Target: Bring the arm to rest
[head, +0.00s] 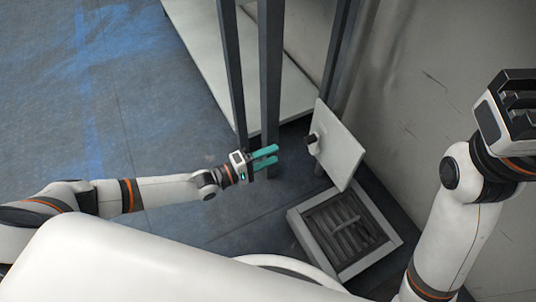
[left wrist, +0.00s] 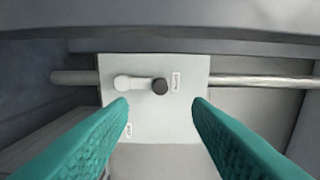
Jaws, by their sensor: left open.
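My left arm reaches in from the left, and its teal-fingered left gripper (head: 267,158) is open with nothing between the fingers. It points at a white panel (head: 343,150) with a dark knob (head: 311,138), a short gap away. In the left wrist view the two teal fingers (left wrist: 160,110) are spread wide apart. The white panel (left wrist: 155,125) is beyond them, with a pale lever with a dark round end (left wrist: 160,86) and small labels. My right arm is bent upward at the right, and its dark gripper (head: 517,105) is partly seen; its fingers cannot be made out.
Grey upright posts (head: 270,75) and a pale board (head: 205,50) stand close behind the left gripper. A white-framed box with a dark grated inside (head: 298,228) lies on the floor below the panel. A wall (head: 440,60) is at the right. The blue floor at left is clear.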

